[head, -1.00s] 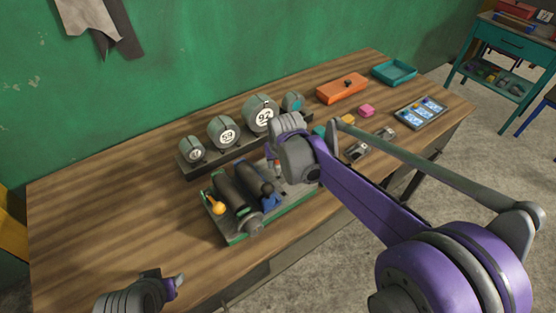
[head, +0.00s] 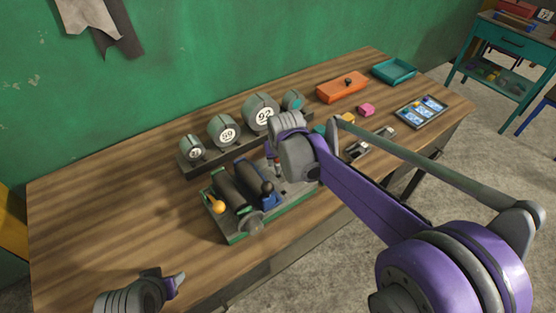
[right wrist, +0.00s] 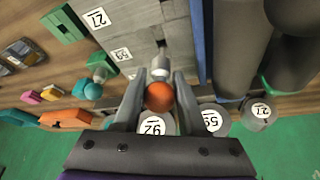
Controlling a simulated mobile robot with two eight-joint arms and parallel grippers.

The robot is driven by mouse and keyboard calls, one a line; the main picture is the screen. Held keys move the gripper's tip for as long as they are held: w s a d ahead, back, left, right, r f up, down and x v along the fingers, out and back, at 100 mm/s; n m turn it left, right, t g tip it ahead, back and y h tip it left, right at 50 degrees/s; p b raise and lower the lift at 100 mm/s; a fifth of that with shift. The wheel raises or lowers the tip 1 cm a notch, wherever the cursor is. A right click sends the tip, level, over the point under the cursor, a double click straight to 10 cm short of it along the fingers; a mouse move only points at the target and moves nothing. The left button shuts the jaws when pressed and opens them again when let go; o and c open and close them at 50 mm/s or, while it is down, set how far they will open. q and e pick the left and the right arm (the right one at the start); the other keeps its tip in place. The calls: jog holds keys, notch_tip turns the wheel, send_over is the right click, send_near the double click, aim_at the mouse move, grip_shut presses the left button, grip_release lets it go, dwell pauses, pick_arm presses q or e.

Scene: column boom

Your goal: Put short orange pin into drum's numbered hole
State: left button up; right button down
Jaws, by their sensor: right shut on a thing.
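My right gripper (right wrist: 158,95) is shut on the orange pin (right wrist: 159,97), whose round orange head sits between the fingers in the right wrist view. A grey shaft or peg shows just beyond the head, against a grey block with labels 27 and 59. In the head view the right wrist hides most of the pin and fingertips, above the right end of the green-based fixture (head: 238,239). Drums labelled 92 (head: 262,112), 59 (head: 223,130) and 27 (head: 192,148) stand in a row behind it. My left gripper (head: 178,283) is at the lower left, away from everything; its jaws are unclear.
The fixture carries dark cylinders, a yellow-orange knob (head: 218,207), a black knob (head: 267,187) and a blue part. An orange box (head: 342,90), teal tray (head: 394,72), pink block (head: 366,110) and picture-card tray (head: 422,111) lie to the right. The table's left side is clear.

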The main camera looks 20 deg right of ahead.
aim_at(278, 167)
pick_arm(q)
jog(key=shift+f, duration=0.1)
pick_arm(e)
jog(key=shift+f, duration=0.2)
pick_arm(q)
jog(key=shift+s+f+b, duration=0.25)
jog(key=shift+f+b, duration=0.15)
jog(key=shift+f, duration=0.1)
pick_arm(e)
jog(key=shift+f, duration=0.6)
pick_arm(q)
jog(key=shift+f, duration=0.15)
pick_arm(e)
jog(key=shift+f, duration=0.25)
pick_arm(q)
jog(key=shift+s+f+b, duration=0.2)
jog(key=shift+f+b, duration=0.2)
pick_arm(e)
jog(key=shift+f, duration=0.5)
pick_arm(q)
jog(key=shift+f, duration=0.1)
pick_arm(e)
jog(key=shift+f, duration=0.1)
jog(key=shift+c, duration=1.9)
grip_release()
pick_arm(q)
jog(key=shift+w+r, duration=0.15)
jog(key=shift+r, duration=0.3)
pick_arm(e)
jog(key=v, duration=1.1)
